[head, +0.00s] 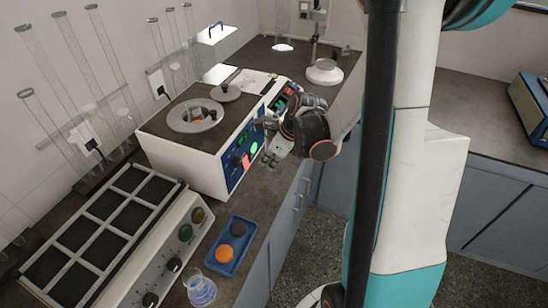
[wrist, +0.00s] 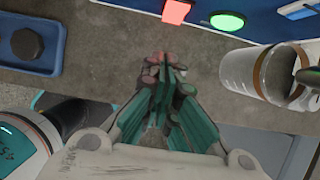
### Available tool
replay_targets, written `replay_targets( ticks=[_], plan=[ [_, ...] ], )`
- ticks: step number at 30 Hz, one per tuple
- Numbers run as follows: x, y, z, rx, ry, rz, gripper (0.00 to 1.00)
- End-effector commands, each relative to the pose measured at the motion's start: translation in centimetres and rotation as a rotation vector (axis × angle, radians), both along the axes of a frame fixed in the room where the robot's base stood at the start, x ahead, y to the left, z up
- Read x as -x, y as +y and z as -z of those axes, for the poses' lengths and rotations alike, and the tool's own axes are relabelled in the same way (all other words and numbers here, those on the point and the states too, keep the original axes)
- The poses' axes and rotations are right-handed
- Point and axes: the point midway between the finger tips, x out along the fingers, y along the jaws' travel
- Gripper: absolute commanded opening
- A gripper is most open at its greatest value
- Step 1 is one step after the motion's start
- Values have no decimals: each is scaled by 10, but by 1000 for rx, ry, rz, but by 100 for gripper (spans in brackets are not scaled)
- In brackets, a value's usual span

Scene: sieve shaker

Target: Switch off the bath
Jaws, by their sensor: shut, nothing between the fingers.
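The bath (head: 185,155) appears to be the white box with a blue front panel and a round opening in its top. Its panel carries a green display, a lit red switch (head: 245,161) and a lit green round button (head: 254,148). In the wrist view the red switch (wrist: 176,11) and green button (wrist: 227,21) glow at the top edge. My gripper (head: 268,159) is just in front of the panel, to the right of the red switch. In the wrist view its fingers (wrist: 165,68) are closed and empty, over the counter and apart from the panel.
A clear beaker (wrist: 241,75) stands right of my fingers in the wrist view. A blue tray (head: 232,246) with dark and orange round pieces and a glass vessel (head: 201,290) stand nearer. A gridded unit with knobs (head: 175,264) fills the lower left.

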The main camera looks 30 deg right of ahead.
Motion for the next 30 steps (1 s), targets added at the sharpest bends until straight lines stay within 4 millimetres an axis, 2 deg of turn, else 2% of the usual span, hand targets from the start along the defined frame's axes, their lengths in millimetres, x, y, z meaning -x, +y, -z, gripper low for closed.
replay_targets(
  ticks=[1,4,12,26,30],
  plan=[
    [-4,3,13,0,0,-1,0],
    [-12,8,27,0,-2,-3,0],
    [-35,24,34,1,1,-1,0],
    [-39,26,35,1,-1,0,0],
    [-44,29,43,1,-1,-1,0]
  ],
)
